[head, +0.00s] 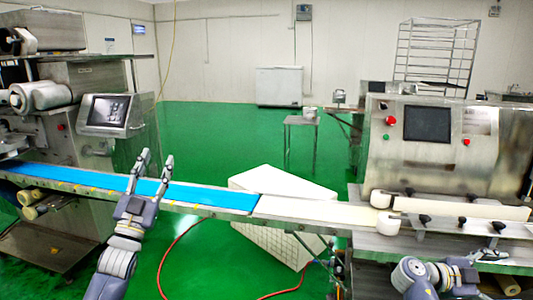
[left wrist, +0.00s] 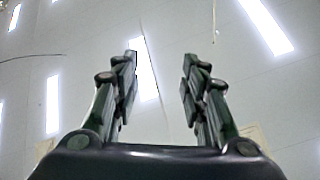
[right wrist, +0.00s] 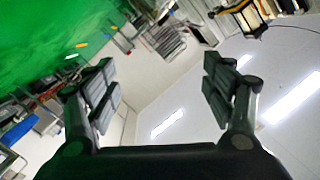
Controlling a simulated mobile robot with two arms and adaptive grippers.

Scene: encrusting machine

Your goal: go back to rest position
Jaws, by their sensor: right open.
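My left gripper (head: 153,172) points upward in front of the blue conveyor belt (head: 100,179) in the head view. Its fingers are apart with nothing between them. In the left wrist view my left gripper (left wrist: 160,85) is open and empty against the ceiling and its lights. My right gripper (head: 500,270) is low at the right edge of the head view, in front of the white belt's machine. In the right wrist view my right gripper (right wrist: 165,85) is open and empty, with wall, ceiling lights and green floor behind it.
The blue belt meets a white belt (head: 320,211) running right under a steel machine (head: 430,150). A left machine with a screen (head: 108,111) stands behind the blue belt. A white box (head: 270,235) stands below the belts. A red hose (head: 165,262) lies on the green floor.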

